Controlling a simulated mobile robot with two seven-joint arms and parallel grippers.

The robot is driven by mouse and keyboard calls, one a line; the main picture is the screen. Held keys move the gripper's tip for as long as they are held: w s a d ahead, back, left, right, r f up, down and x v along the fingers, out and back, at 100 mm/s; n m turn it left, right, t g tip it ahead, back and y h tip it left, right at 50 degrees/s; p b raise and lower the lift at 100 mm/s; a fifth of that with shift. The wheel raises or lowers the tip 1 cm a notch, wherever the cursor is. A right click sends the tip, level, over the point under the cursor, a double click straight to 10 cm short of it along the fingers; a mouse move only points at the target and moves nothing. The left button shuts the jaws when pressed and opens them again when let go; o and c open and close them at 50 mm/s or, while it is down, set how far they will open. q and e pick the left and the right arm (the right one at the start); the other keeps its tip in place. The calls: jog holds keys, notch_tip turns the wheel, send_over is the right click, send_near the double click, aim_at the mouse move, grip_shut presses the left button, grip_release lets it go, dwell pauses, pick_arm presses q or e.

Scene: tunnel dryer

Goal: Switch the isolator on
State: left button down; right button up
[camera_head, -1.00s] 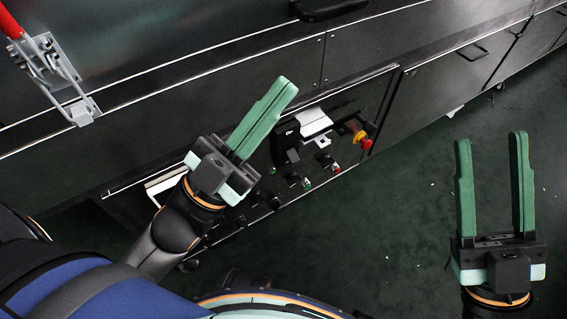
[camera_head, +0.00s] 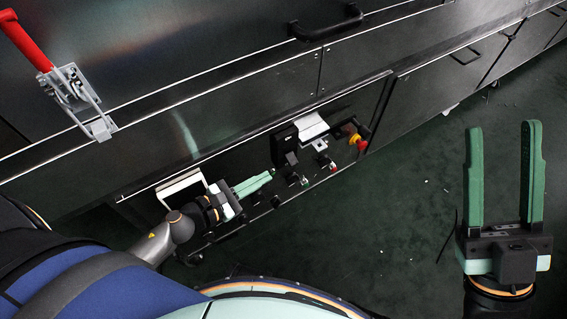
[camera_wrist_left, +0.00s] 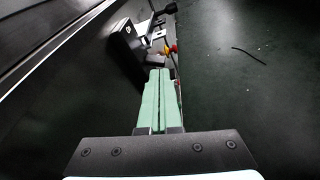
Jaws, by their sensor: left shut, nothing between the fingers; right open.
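A black box-shaped switch (camera_head: 283,143), which looks like the isolator, stands on the low control panel. Its lever position cannot be made out. It also shows in the left wrist view (camera_wrist_left: 126,44), just beyond and left of the fingertips. My left gripper (camera_head: 268,175) is shut and empty, its green fingers together, low in front of the panel. Its tips are close below the black switch; whether they touch anything is unclear. In the left wrist view the shut fingers (camera_wrist_left: 160,72) point toward the panel. My right gripper (camera_head: 503,128) is open and empty above the floor at right.
A red-and-yellow knob (camera_head: 355,141) sits at the panel's right end. Small knobs (camera_head: 328,164) line its lower edge. A white-framed display (camera_head: 180,186) is at its left. A red-handled clamp (camera_head: 62,83) and a black handle (camera_head: 326,24) are above. The floor at right is mostly clear.

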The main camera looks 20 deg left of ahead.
aim_at(291, 159)
pick_arm(q)
jog(key=f+m, duration=0.1)
jog(key=a+f+m, duration=0.1)
jog(key=shift+s+a+f+m+g+y, duration=0.15)
jog(key=shift+s+a+m+g+y, duration=0.05)
jog(key=shift+a+m+g+y, duration=0.1)
jog(key=x, duration=1)
